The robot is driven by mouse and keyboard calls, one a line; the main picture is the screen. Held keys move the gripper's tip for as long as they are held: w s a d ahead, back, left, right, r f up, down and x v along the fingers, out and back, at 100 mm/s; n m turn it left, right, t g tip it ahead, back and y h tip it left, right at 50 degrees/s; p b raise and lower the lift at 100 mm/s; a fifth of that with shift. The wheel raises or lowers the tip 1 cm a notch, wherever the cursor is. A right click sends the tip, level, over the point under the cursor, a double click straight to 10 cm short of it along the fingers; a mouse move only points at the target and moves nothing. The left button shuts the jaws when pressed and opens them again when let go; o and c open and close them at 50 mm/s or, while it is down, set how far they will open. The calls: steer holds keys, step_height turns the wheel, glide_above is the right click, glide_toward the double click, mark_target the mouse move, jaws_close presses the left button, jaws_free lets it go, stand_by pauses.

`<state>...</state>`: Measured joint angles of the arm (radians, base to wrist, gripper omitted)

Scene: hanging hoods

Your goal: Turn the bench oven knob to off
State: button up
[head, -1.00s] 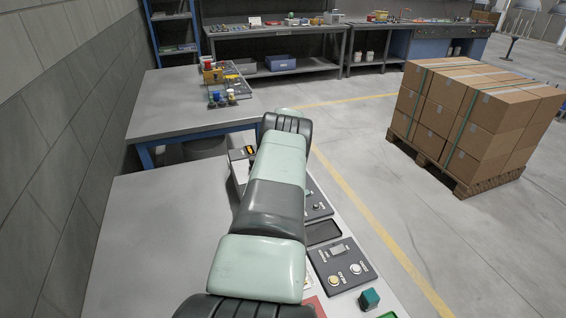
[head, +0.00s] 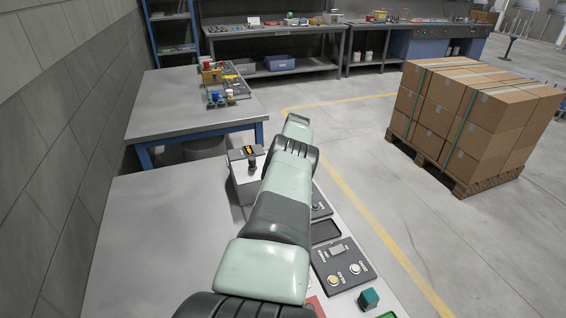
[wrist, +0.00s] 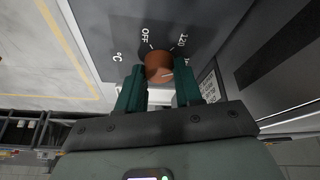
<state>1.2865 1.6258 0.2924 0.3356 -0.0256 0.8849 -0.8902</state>
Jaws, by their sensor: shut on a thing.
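The orange-brown knob (wrist: 158,66) sits on a grey panel (wrist: 104,30) in the wrist view. The printed words OFF and 120 stand around it, with OFF at its upper left and 120 at its upper right. A pale mark on the knob's face points to the right, away from OFF. My gripper (wrist: 159,78) is shut on the knob, with one dark green finger on each side. The head view does not show my gripper or the knob, as my arm covers that part.
A grey box with a dark top (head: 244,174) stands on the near bench (head: 165,235), left of my arm. A control panel (head: 342,264) and a green block (head: 369,299) lie at the bench's right side. Strapped cartons (head: 478,115) stand on a pallet at the right.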

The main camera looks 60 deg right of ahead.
steer(key=o, duration=1)
steer(key=shift+o, duration=0.2)
steer(key=shift+s+r, duration=0.15)
steer(key=shift+r, duration=0.55)
steer(key=v, duration=0.9)
steer(key=shift+a+r, duration=0.15)
steer(key=shift+s, duration=0.15)
